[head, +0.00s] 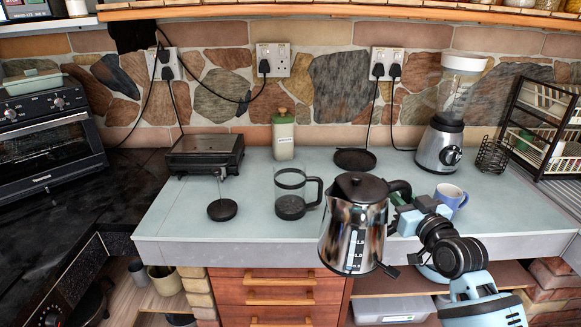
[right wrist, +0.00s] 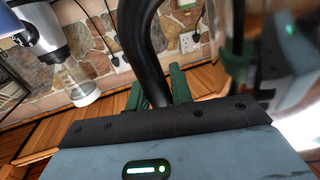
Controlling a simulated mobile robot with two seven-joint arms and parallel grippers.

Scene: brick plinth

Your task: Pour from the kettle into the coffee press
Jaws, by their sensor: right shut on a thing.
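The kettle (head: 352,228) is shiny metal with a black lid, a black handle and a level scale. It looks about upright, in front of the counter's front edge and right of the press. My right gripper (head: 405,215) is shut on its handle; in the right wrist view the black handle (right wrist: 140,35) passes between the green fingers (right wrist: 158,90). The coffee press (head: 291,190) is a clear glass jug with a black handle on its right, standing open near the counter's front. My left gripper is out of view.
On the counter (head: 180,225) stand a grill (head: 205,153), a green-lidded canister (head: 283,135), a black round base (head: 355,159), a blender (head: 440,145), a blue mug (head: 451,196) near my right gripper and a dish rack (head: 540,130). Counter space around the press is mostly clear.

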